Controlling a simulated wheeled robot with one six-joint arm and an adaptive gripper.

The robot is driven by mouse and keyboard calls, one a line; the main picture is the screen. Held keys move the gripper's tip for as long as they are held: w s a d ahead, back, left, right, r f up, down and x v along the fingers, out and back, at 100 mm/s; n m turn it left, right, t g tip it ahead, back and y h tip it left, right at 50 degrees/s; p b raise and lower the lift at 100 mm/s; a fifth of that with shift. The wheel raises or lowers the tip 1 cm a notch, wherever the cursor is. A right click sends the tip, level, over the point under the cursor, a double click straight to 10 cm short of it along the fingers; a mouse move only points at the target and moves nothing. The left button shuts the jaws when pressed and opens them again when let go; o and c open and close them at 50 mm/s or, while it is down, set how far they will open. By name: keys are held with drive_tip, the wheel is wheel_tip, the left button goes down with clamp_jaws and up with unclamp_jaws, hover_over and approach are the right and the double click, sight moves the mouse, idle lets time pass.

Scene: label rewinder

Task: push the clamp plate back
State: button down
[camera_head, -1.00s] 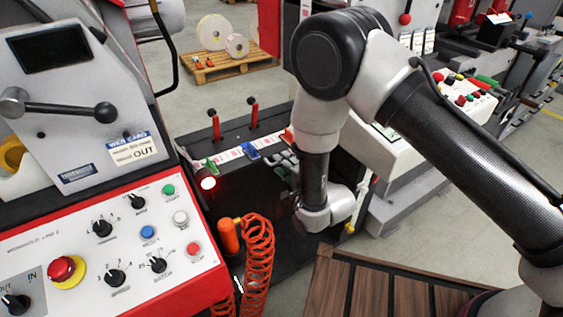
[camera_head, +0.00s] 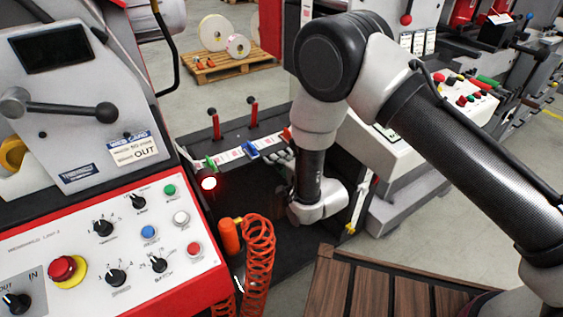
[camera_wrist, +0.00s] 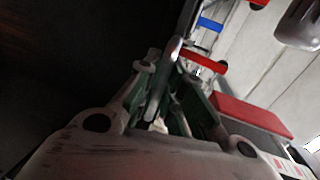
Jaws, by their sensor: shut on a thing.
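My gripper (camera_head: 277,155) is at the right end of the dark splice table, close to the label strip and partly hidden by my wrist. In the wrist view the fingers of my gripper (camera_wrist: 165,68) are closed around a thin, pale metal edge (camera_wrist: 177,50). This looks like part of the clamp plate, but most of it is hidden by the fingers and dark shadow. A blue block (camera_head: 250,149) and a green piece (camera_head: 211,162) sit along the strip, left of my gripper.
Two red levers (camera_head: 252,112) stand behind the label strip (camera_head: 231,156). A slatted wooden surface (camera_head: 385,285) is at front right.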

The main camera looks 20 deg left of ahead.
sight(265, 142)
drive_tip(key=x, duration=0.3)
drive_tip(key=r+x, duration=0.1)
drive_tip(key=x, duration=0.2)
drive_tip(key=r+x, duration=0.1)
drive_tip(key=x, duration=0.3)
drive_tip(key=shift+w+a, duration=0.1)
drive_tip(key=shift+w, duration=0.05)
drive_tip(key=shift+w+a+r, duration=0.1)
drive_tip(key=shift+w+a, duration=0.2)
drive_tip(key=shift+a, duration=0.05)
drive_tip(key=c, duration=1.7)
unclamp_jaws()
drive_tip(key=shift+a, duration=0.1)
drive_tip(key=shift+o, duration=0.9)
drive_tip(key=v, duration=1.2)
